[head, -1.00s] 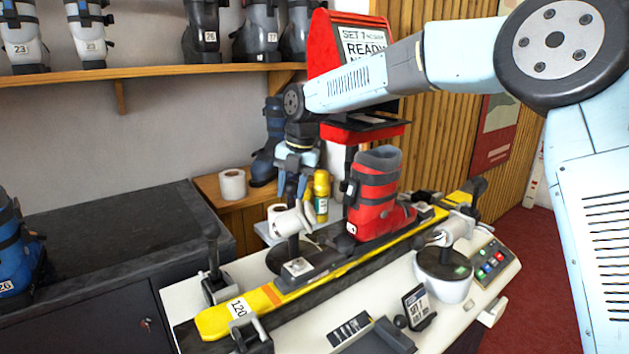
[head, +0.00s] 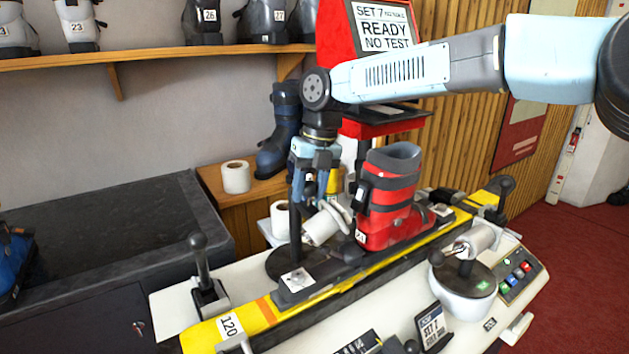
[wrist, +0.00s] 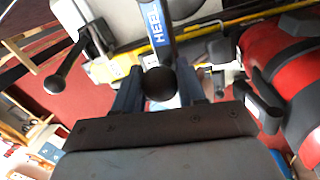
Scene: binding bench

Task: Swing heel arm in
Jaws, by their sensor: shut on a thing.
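The red boot (head: 392,200) stands upright on the yellow ski (head: 262,316) on the bench. The heel arm's white roller (head: 320,226) is just left of the boot's heel, very close to it; I cannot tell if they touch. A black post and round dark base are beside it. My gripper (head: 313,165) points down above the roller. In the wrist view its blue fingers are closed around the black ball knob (wrist: 158,84) of the heel arm, whose pale bar with blue lettering (wrist: 155,25) extends beyond. The fingertips are partly hidden.
A second white roller arm (head: 474,240) stands on a round base at the bench's right, near a button panel (head: 517,277). A black lever (head: 203,270) stands at the left end. The red display (head: 383,30) reads READY NO TEST. A paper roll (head: 236,177) sits behind.

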